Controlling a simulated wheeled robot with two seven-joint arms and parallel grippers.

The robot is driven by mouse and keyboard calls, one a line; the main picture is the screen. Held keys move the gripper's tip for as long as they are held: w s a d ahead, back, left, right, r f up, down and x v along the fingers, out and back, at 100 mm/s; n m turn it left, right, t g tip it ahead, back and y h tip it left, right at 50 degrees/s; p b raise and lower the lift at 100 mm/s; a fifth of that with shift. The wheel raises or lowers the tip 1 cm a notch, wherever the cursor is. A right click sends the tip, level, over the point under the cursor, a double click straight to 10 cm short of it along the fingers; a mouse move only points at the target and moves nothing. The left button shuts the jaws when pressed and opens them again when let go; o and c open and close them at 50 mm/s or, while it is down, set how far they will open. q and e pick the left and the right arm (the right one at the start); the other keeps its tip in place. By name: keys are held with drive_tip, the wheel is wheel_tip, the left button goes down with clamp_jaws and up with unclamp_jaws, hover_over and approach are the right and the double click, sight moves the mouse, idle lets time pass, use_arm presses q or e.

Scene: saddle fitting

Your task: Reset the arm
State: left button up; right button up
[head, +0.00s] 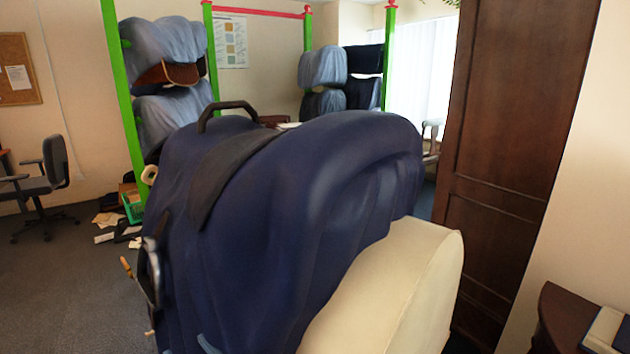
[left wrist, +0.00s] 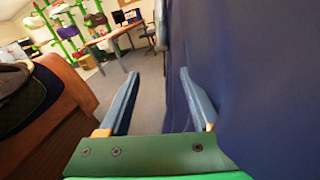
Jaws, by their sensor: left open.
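A large saddle-shaped form under a navy cover (head: 290,200) fills the middle of the head view. It rests on a cream padded stand (head: 400,290) that shows at the lower right. A black handle (head: 227,106) stands up from its top. My left gripper (left wrist: 158,73) is open in the left wrist view, with nothing between its two blue-grey fingers. A navy surface (left wrist: 245,80) lies close along its right finger; I cannot tell whether they touch. My right gripper is not in view.
Green-posted racks (head: 120,85) with covered saddles stand behind. A dark wooden cabinet (head: 510,150) is close on the right. An office chair (head: 45,180) stands at left, with open carpet before it. A brown object (left wrist: 60,110) is left of my left gripper.

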use_arm(q)
drive_tip(key=s+a+f+n+g+h, duration=0.3)
drive_tip(key=s+f+n+g+h, duration=0.25)
drive_tip(key=s+f+n, duration=0.65)
drive_tip(key=s+d+f+n+g+h, duration=0.35)
drive_tip(key=s+d+n+h, duration=0.45)
drive_tip(key=s+n, duration=0.5)
wheel_tip(320, 180, down, 13)
drive_tip(key=w+n+p, duration=0.1)
drive_tip(key=p, duration=0.2)
drive_tip(key=s+a+f+g+p, duration=0.1)
drive_tip(key=s+a+f+p, duration=0.1)
drive_tip(key=s+f, duration=0.7)
drive_tip(key=s, duration=0.3)
drive_tip(key=shift+s+a+g, duration=0.15)
drive_tip(key=shift+s+g, duration=0.15)
drive_tip(key=shift+g, duration=0.1)
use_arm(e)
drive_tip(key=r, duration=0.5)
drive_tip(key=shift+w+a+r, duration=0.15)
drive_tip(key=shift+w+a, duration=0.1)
use_arm(q)
drive_tip(key=shift+y, duration=0.25)
